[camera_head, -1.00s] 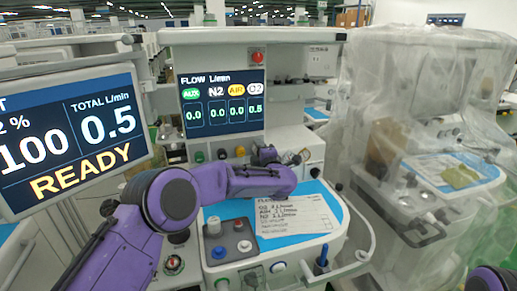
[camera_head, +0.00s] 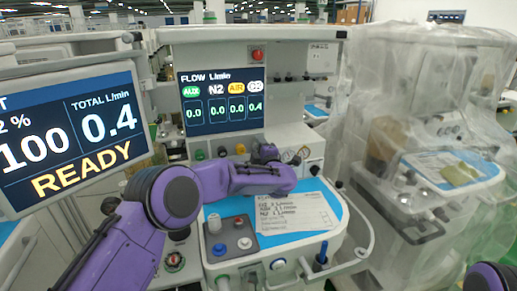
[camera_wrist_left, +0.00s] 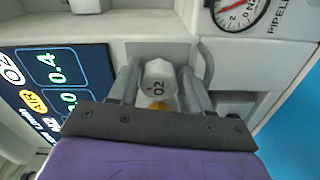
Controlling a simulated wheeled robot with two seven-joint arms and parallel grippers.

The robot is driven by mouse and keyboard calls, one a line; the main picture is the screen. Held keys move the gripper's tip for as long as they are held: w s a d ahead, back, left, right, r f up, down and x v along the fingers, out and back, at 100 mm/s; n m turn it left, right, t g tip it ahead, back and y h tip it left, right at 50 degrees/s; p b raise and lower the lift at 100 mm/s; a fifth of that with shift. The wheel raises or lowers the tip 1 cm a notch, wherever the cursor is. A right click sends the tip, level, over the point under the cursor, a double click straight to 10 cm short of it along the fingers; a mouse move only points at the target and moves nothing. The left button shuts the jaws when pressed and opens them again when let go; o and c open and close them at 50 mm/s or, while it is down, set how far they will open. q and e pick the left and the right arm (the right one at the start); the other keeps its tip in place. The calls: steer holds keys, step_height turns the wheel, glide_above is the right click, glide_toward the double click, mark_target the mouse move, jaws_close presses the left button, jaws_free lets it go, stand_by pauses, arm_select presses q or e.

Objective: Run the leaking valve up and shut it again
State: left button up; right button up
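The white O2 knob (camera_wrist_left: 158,82) sits between the two fingers of my left gripper (camera_wrist_left: 160,88) in the left wrist view, with the fingers close against its sides. In the head view my left gripper (camera_head: 268,155) reaches the knob row under the flow screen and hides the O2 knob. The flow screen (camera_head: 221,101) reads AUX 0.0, N2 0.0, AIR 0.0 and O2 0.4. The left monitor (camera_head: 72,130) reads total 0.4 L/min, 100 % and READY. A yellow knob shows partly below the O2 knob. My right gripper is out of view.
A card (camera_head: 296,214) with flow lines lies on the blue work top (camera_head: 232,207), next to a grey box with knobs (camera_head: 229,238). A gauge (camera_wrist_left: 238,8) sits right of the O2 knob. A plastic-covered cart (camera_head: 430,130) stands at the right.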

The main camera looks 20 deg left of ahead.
arm_select(q)
steer(key=b+v, duration=0.2)
steer(key=v, duration=0.8)
steer(key=shift+s+b, duration=0.2)
steer(key=shift+b, duration=0.15)
steer(key=shift+d, duration=0.15)
